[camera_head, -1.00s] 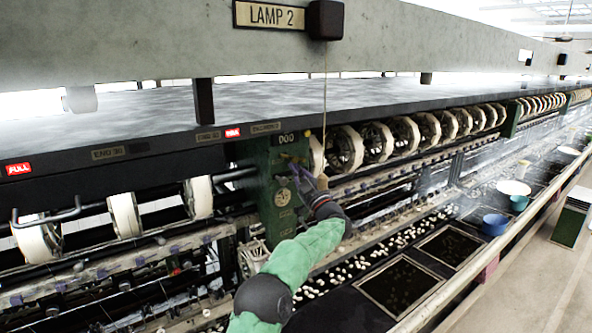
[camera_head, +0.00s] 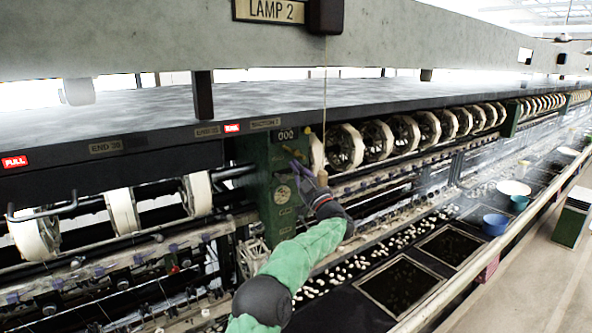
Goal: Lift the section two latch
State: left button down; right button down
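A green post (camera_head: 270,200) of the machine carries a "000" counter (camera_head: 286,134), small plates and a round dial (camera_head: 282,194). A small dark lever-like part (camera_head: 292,152) sits on its face below the counter; I cannot be sure it is the latch. My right gripper is not in view.
White reels (camera_head: 345,147) run in a row to the right of the post, with more reels (camera_head: 122,212) at left. A thin cord (camera_head: 325,100) hangs from the dark block by the "LAMP 2" sign (camera_head: 270,10). Dark basins (camera_head: 401,284) and a blue bowl (camera_head: 494,224) lie at right.

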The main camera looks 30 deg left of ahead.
pick_arm(q)
jog(key=b+v, duration=1.2)
jog(key=v, duration=0.3)
jog(key=shift+d+f, duration=0.1)
dwell(0.6)
